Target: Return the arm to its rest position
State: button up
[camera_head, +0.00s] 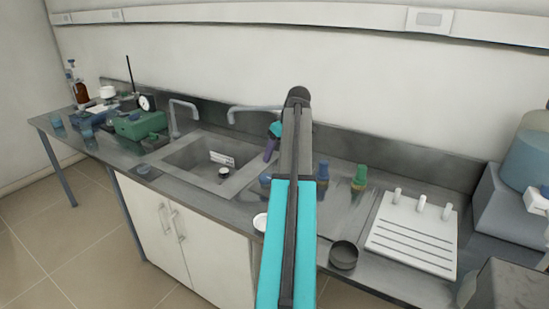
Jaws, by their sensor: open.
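My arm rises through the middle of the camera_head view, with a bright cyan link at the bottom and a grey link above it, up to a dark joint near the wall. A small teal and dark purple part shows just left of the upper link, above the bench; it looks like my wrist and gripper (270,152). The grey link hides part of it, and the fingertips are not clear. My gripper is open, and I see nothing held in it.
The grey bench (335,215) has a sink (195,165) with taps left of my arm. Right of it are a blue bottle (322,171), a green bottle (360,178), a dark round dish (344,255) and a white board (412,240). Green equipment (138,125) stands far left.

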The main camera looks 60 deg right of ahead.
jog(key=shift+r, duration=0.25)
dwell(0.4)
